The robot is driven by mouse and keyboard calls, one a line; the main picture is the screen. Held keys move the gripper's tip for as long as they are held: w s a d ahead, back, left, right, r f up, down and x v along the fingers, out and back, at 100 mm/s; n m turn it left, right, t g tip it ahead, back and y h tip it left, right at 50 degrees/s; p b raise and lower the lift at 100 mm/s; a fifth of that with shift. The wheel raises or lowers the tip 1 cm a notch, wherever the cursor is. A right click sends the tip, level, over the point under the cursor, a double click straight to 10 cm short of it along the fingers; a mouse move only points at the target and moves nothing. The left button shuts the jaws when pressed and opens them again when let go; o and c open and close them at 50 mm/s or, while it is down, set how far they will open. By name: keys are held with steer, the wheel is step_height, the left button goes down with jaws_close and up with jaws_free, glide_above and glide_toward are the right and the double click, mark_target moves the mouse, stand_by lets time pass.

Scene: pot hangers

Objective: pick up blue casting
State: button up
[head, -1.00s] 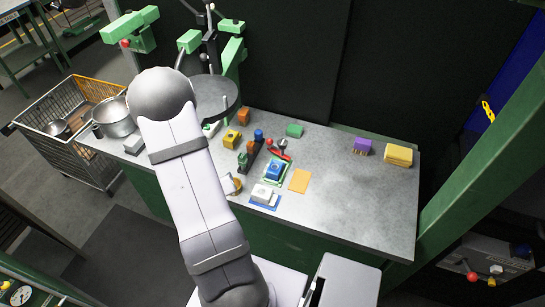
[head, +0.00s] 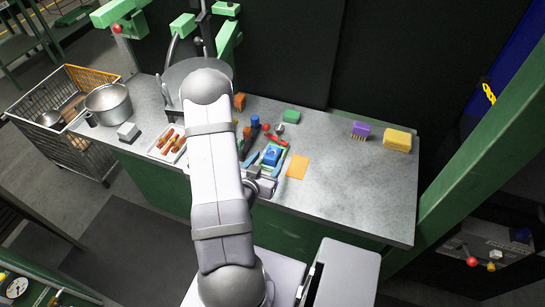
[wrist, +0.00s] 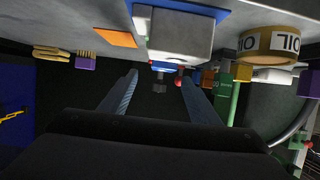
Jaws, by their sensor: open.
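The wrist view is upside down; the open fingers (wrist: 158,76) point toward a blue strip, likely the casting, mostly hidden behind a white block (wrist: 180,38) on a blue plate. My arm hides that white block in the head view.
A red-handled tool (head: 275,139) and a blue-topped item (head: 255,121) stand close behind the casting. A tape roll (wrist: 270,44) is near the fingers.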

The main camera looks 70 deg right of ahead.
mark_target(273, 150)
steer(key=shift+w+d+f+p, duration=0.15)
steer(key=shift+d+f+p, duration=0.05)
steer(key=shift+d+p, duration=0.5)
steer(key=shift+p+x, duration=0.6)
steer(key=shift+x, duration=1.3)
steer(key=shift+w+f, duration=0.1)
steer(key=shift+f, duration=0.05)
steer(key=c, duration=1.3)
step_height(273, 150, up, 18)
steer(key=shift+r+b, duration=0.1)
steer(key=shift+b, duration=0.6)
